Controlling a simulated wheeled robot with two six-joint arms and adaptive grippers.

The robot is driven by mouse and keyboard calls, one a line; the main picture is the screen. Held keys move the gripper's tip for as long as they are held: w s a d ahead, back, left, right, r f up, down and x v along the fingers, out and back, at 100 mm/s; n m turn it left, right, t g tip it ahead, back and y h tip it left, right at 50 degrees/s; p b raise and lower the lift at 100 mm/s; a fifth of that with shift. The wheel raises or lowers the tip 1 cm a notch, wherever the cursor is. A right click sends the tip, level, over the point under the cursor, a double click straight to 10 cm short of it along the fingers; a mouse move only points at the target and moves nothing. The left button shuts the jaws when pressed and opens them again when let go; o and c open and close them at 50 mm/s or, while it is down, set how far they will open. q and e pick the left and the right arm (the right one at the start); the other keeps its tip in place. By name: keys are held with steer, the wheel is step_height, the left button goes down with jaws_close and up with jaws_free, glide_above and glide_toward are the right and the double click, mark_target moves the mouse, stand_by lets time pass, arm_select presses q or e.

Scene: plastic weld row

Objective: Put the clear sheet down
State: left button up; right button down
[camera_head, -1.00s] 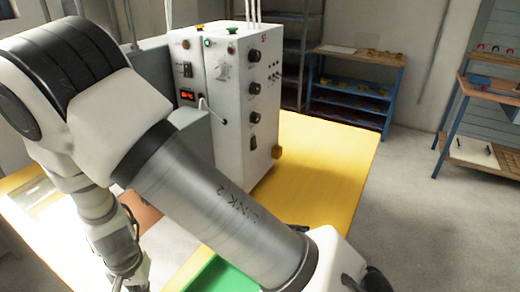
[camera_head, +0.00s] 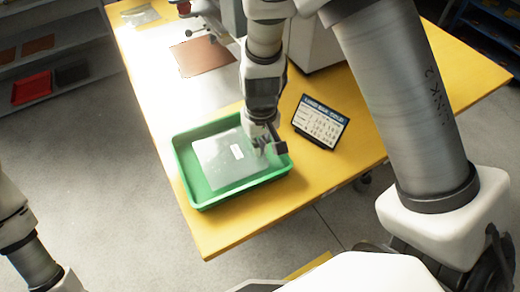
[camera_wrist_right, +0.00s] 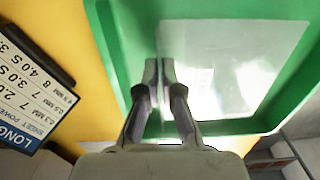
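The clear sheet (camera_head: 222,165) is a pale see-through square with a small white mark. It is within the outline of the green tray (camera_head: 196,203), roughly level; I cannot tell whether it rests fully on the tray floor. My right gripper (camera_head: 266,147) points down at the sheet's right edge. In the right wrist view, the gripper's fingers (camera_wrist_right: 159,80) are close together with the edge of the sheet (camera_wrist_right: 235,70) between them, so it looks shut on the sheet. My left arm shows at the lower left of the head view, its gripper out of frame.
The tray stands on a yellow table (camera_head: 225,232) near its front edge. A dark settings sign (camera_head: 320,122) stands right of the tray. A brown sheet (camera_head: 203,56) lies behind it, near the machine. A grey shelf (camera_head: 95,65) with a red bin (camera_head: 31,87) is at left.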

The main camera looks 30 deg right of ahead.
steer(key=shift+f, duration=0.75)
steer(key=shift+w+a, duration=0.1)
steer(key=shift+w, duration=0.05)
steer(key=shift+f, duration=0.2)
steer(key=c, duration=1.3)
jaws_free()
steer(key=shift+r, duration=0.1)
steer(key=shift+r, duration=0.35)
step_height(320, 180, up, 12)
steer(key=shift+f+p, duration=0.25)
steer(key=shift+p, duration=0.9)
